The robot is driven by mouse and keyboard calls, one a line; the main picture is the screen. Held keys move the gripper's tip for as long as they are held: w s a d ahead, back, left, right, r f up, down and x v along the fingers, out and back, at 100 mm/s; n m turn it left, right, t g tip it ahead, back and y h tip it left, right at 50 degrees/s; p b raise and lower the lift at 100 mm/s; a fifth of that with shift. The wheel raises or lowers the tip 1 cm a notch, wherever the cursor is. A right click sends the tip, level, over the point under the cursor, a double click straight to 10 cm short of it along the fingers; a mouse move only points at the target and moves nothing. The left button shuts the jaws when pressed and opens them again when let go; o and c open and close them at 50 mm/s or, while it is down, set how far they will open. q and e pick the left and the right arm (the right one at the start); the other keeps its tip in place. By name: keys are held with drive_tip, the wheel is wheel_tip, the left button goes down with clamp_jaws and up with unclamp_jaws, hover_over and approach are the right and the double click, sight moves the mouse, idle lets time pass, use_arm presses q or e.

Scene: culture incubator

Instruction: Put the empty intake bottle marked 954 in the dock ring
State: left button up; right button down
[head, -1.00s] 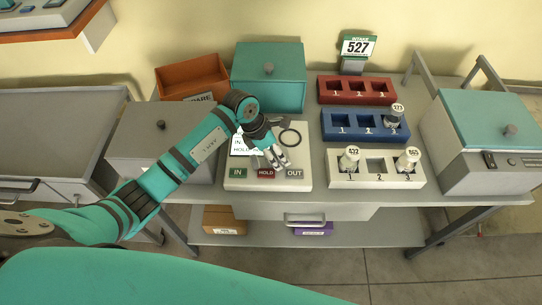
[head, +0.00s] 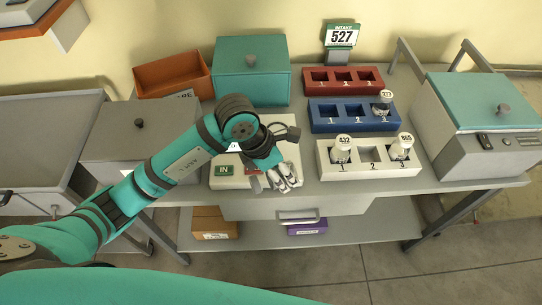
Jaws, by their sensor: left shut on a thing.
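My left gripper (head: 284,180) is low over the front right of the white dock panel (head: 232,183), where the OUT label was. It is shut on a small pale thing that its fingers mostly hide; no number can be read on it. The dark dock ring (head: 291,129) shows partly behind my gripper at the panel's back right; I see no bottle in it. No bottle marked 954 can be read. Bottles 432 (head: 342,150) and 865 (head: 401,148) stand in the white rack (head: 372,181); 373 (head: 382,104) stands in the blue rack. My right gripper is not in view.
The blue rack (head: 330,123) and an empty red rack (head: 319,88) stand behind the white one. A teal box (head: 246,85), an orange bin (head: 172,76) and a teal-lidded machine (head: 478,100) surround the work area.

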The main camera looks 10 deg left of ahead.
sight(261, 188)
use_arm(q)
drive_tip(key=shift+s+d+r+b, duration=0.1)
drive_tip(key=shift+s+d+b, duration=0.15)
drive_tip(key=shift+s+d, duration=0.6)
drive_tip(key=shift+s+d+r+b, duration=0.1)
drive_tip(key=shift+s+d+b, duration=0.1)
drive_tip(key=shift+s+d, duration=0.6)
drive_tip(key=a+m+g, duration=0.1)
drive_tip(key=a+m, duration=0.1)
drive_tip(key=m, duration=0.2)
drive_tip(key=s+a+m+g+y, duration=0.1)
drive_tip(key=a+m+g, duration=0.1)
drive_tip(key=m, duration=0.3)
drive_tip(key=a+r+m+g, duration=0.1)
drive_tip(key=a+m+g, duration=0.1)
drive_tip(key=m, duration=0.3)
drive_tip(key=shift+s+a+r+y, duration=0.1)
drive_tip(key=shift+s+a+y, duration=0.25)
drive_tip(key=shift+a, duration=0.15)
drive_tip(key=s+a+r+m+g+y, duration=0.1)
drive_tip(key=a+r+m+y, duration=0.3)
drive_tip(key=a+m, duration=0.5)
drive_tip(key=m, duration=0.2)
drive_tip(key=shift+r+m, duration=0.4)
drive_tip(key=shift+d, duration=0.15)
